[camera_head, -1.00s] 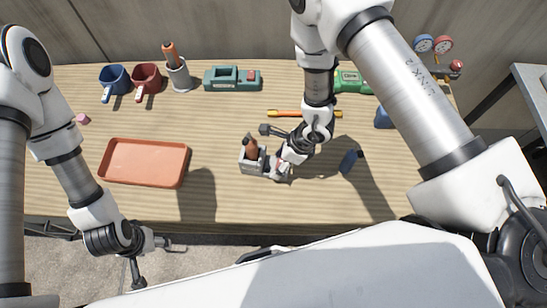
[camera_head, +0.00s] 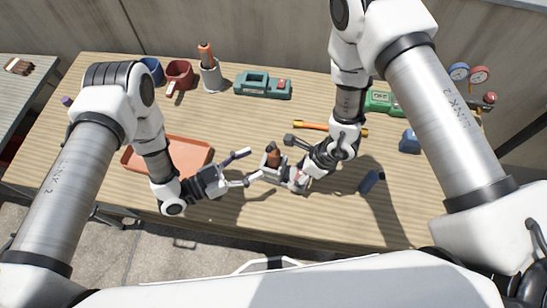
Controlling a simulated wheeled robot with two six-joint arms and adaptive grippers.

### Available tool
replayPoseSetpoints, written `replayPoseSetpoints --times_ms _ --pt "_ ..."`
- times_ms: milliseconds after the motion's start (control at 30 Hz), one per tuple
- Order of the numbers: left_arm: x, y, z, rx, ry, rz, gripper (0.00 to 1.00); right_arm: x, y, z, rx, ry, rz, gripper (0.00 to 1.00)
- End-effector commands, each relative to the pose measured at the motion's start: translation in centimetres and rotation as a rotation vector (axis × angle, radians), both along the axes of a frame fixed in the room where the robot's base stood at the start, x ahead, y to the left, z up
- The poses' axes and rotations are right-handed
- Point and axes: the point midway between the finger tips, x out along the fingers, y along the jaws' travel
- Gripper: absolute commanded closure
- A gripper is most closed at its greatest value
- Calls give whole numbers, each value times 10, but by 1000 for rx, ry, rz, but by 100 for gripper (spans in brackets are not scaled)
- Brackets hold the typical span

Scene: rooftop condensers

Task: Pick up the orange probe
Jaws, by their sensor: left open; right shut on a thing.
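An orange-brown probe (camera_head: 273,155) with a dark top stands in a small grey block (camera_head: 268,173) near the middle of the table. My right gripper (camera_head: 294,172) is shut at the right side of this block; its fingers partly hide the contact. My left gripper (camera_head: 248,167) is open and empty, just left of the block and probe, with its fingers pointing at them. Another orange-topped tool (camera_head: 206,53) stands in a grey cylindrical holder (camera_head: 212,76) at the back.
A salmon tray (camera_head: 190,150) lies partly behind my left arm. Gauges (camera_head: 469,75) stand at the back right.

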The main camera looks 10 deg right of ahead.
Motion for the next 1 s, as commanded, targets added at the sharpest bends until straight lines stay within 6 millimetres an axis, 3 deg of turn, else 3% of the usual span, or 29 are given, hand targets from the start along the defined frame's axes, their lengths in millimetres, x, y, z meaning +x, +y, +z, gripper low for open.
replayPoseSetpoints --times_ms 400,667,833,867,1000 --pt "20 -60 0 2 -2 -1 37 -1 0 -1 -2 3 0 80" --pt "23 -66 0 2 2 3 37 -1 0 -1 -2 2 -2 80" --pt "23 -66 0 3 2 3 93 0 0 -1 -2 2 -2 80" --pt "23 -66 0 3 2 3 100 0 0 -1 -2 2 -2 80" --pt "22 -66 0 2 2 3 100 0 0 -1 -2 2 -2 80"
